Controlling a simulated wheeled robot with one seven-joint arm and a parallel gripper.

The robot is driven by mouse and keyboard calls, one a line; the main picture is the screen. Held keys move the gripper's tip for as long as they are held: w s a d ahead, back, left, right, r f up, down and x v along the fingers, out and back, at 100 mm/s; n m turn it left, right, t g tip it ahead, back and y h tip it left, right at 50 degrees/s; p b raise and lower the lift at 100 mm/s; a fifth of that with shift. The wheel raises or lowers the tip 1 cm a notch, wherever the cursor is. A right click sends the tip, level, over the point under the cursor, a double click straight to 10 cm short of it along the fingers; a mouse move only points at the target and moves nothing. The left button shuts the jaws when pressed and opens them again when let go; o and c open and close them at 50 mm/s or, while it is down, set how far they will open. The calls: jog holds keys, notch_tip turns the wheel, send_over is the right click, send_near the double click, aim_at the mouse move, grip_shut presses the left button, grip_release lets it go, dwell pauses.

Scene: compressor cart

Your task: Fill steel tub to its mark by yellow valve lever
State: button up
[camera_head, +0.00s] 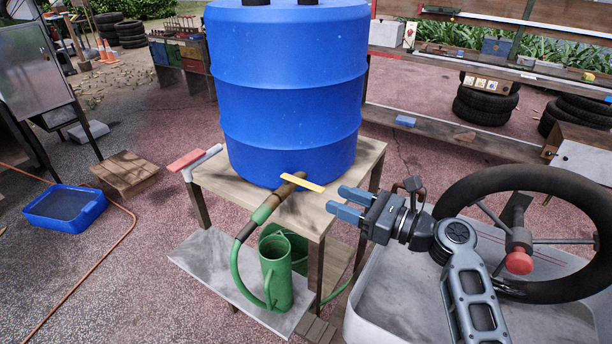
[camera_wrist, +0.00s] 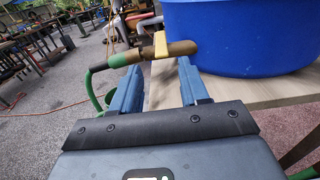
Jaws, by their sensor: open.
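The yellow valve lever (camera_head: 303,182) sits on a brown tap at the foot of a blue barrel (camera_head: 290,95). In the wrist view the lever (camera_wrist: 161,45) shows beyond and between my fingertips, crossing the brown tap pipe (camera_wrist: 182,48). A green hose (camera_head: 236,262) runs down from the tap; where its end lies is unclear. My gripper (camera_head: 345,204) is open and empty, to the right of the lever and apart from it. I cannot make out a steel tub or its mark for certain in either view.
The barrel stands on a wooden table (camera_head: 310,215). A green watering can (camera_head: 277,280) stands on the grey lower shelf (camera_head: 200,255). A black wheel (camera_head: 455,195) with a red knob is close right of my arm. A blue basin (camera_head: 45,222) is on the floor at left.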

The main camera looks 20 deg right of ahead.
aim_at(311, 185)
jog(key=shift+w+r, duration=0.25)
jog(key=shift+w, duration=0.15)
jog(key=x, duration=0.7)
jog(key=shift+w+a+p, duration=0.2)
jog(key=shift+p, duration=0.1)
grip_shut()
